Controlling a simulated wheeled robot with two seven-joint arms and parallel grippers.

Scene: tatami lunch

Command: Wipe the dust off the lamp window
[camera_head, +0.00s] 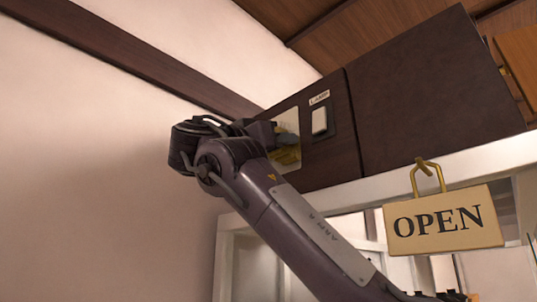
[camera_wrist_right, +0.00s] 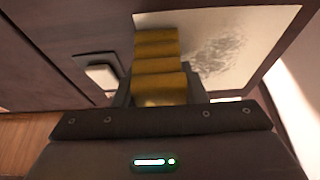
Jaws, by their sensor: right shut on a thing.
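The lamp window (camera_head: 289,124) is a pale panel set in a dark wooden cabinet front. In the right wrist view the window (camera_wrist_right: 265,25) carries a grey, speckled dust patch (camera_wrist_right: 215,50) right of the cloth. My right gripper (camera_head: 266,134) is up at the window, partly covering it in the head view. It is shut on a folded yellow cloth (camera_wrist_right: 157,65), which lies over the window's left part in the wrist view. I cannot tell whether the cloth presses on the surface. The cloth (camera_head: 287,155) shows only partly in the head view. My left gripper is out of view.
A white switch (camera_head: 319,120) under a "LAMP" label (camera_head: 319,97) sits right beside the window. An "OPEN" sign (camera_head: 443,220) hangs from a hook at the lower right. A plain wall (camera_head: 90,150) fills the left, and a wooden ceiling beam (camera_head: 130,55) runs above.

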